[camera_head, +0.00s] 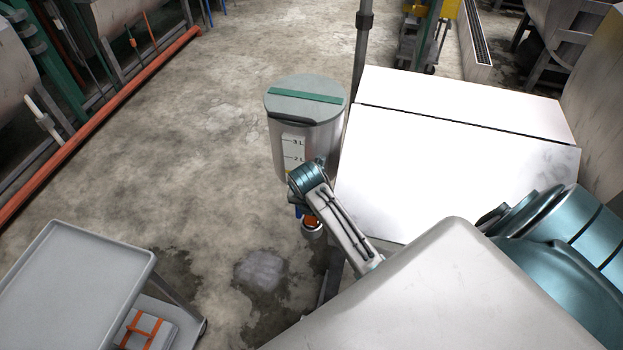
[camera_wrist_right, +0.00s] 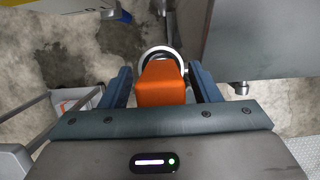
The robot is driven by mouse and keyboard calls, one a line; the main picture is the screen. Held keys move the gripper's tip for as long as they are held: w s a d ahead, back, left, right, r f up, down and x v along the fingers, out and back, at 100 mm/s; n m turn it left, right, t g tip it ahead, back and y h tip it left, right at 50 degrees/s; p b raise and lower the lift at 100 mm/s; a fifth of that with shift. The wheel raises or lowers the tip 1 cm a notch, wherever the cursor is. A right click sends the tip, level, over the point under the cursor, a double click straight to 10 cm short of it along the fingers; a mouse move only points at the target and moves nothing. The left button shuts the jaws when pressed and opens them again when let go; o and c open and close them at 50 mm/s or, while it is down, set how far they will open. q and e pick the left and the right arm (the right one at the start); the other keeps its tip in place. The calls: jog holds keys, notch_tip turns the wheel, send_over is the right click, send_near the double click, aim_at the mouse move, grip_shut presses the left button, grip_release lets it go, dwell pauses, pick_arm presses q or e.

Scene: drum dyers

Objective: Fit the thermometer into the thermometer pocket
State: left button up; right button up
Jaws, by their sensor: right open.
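An orange block (camera_wrist_right: 161,84) stands between the two dark blue fingers of my right gripper (camera_wrist_right: 160,72), with narrow gaps at its sides. A round part with a pale rim (camera_wrist_right: 162,53) shows just beyond the block. I cannot tell whether these are the thermometer, the pocket or both. In the head view, a small orange piece (camera_head: 311,221) above a round grey end (camera_head: 312,233) shows below my right wrist, beside the drum's foot. The right gripper is open. My left gripper is not in view.
A grey lidded drum (camera_head: 304,135) with a litre scale stands just behind my right wrist. A large white-topped cabinet (camera_head: 465,140) is to its right. A grey trolley (camera_head: 80,285) stands at the lower left. The concrete floor between is clear.

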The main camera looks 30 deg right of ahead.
jog(key=shift+a+r, duration=0.1)
jog(key=shift+r, duration=0.3)
jog(key=b+v, duration=0.3)
jog(key=v, duration=0.5)
jog(key=shift+r, duration=0.15)
jog(key=p+v, duration=0.1)
jog(key=v, duration=0.2)
jog(key=shift+s, duration=0.1)
